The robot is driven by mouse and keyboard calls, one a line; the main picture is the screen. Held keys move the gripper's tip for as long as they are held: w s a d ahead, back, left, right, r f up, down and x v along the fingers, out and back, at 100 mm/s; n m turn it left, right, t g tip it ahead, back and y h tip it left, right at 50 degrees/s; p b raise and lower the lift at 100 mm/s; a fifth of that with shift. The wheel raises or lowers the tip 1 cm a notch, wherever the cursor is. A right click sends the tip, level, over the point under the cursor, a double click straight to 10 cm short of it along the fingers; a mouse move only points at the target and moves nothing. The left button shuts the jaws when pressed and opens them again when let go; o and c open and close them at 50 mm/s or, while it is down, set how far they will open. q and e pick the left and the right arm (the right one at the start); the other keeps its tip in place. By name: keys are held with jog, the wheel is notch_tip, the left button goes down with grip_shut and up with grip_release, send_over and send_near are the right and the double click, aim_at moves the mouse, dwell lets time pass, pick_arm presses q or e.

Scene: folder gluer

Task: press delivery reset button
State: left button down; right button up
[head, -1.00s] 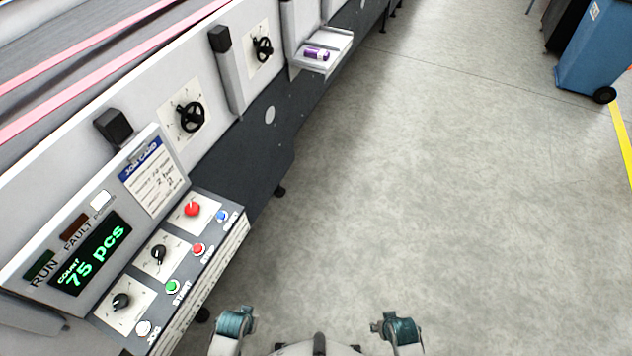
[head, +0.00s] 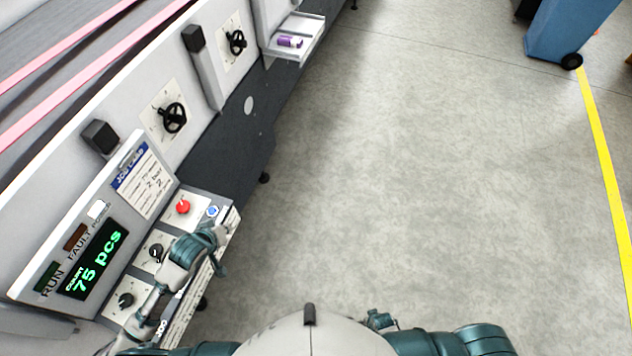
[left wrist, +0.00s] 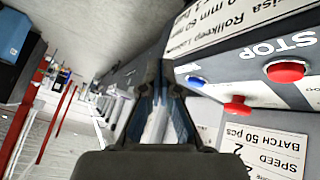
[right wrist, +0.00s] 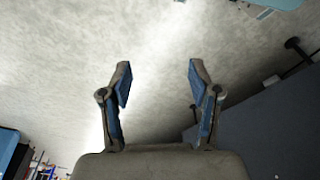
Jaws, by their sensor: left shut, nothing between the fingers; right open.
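The control panel (head: 190,197) of the machine is at the left in the head view. A blue button (head: 212,211) sits at its far right corner; its label is too small to read surely. It also shows in the left wrist view (left wrist: 196,80), right of the fingers. My left gripper (head: 218,236) is shut and empty, over the panel's right edge just short of the blue button. In the left wrist view its fingers (left wrist: 153,85) point along the panel, apart from the button. My right gripper (right wrist: 158,80) is open and empty above the floor.
A red knob (head: 183,207) and a red STOP button (left wrist: 285,71) are close to the blue button. The display (head: 92,259) reads 75 pcs. A tray (head: 305,48) holding a purple item is farther along the machine. Open floor lies right.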

pick_arm(q)
jog(key=w+a+r+n, duration=0.1)
jog(key=w+a+r, duration=0.1)
jog(key=w+a+r+n, duration=0.1)
jog(key=w+a+r, duration=0.1)
jog(key=w, duration=0.1)
jog(key=shift+w+r+t, duration=0.1)
jog(key=shift+r+t, duration=0.3)
jog(key=w+r, duration=0.1)
jog(key=a+r+n, duration=0.1)
jog(key=r, duration=0.1)
jog(key=w+a+r+n, duration=0.1)
jog(key=shift+w+r+t, duration=0.2)
jog(key=shift+w+t, duration=0.1)
jog(key=shift+w, duration=0.05)
pick_arm(e)
jog(key=s+d+f+g, duration=0.1)
jog(key=s+d+f, duration=0.2)
jog(key=s+f, duration=0.7)
jog(key=s, duration=0.4)
jog(key=shift+s+f, duration=0.2)
jog(key=shift+f, duration=0.1)
pick_arm(q)
jog(key=shift+a+f, duration=0.1)
jog(key=shift+a, duration=0.05)
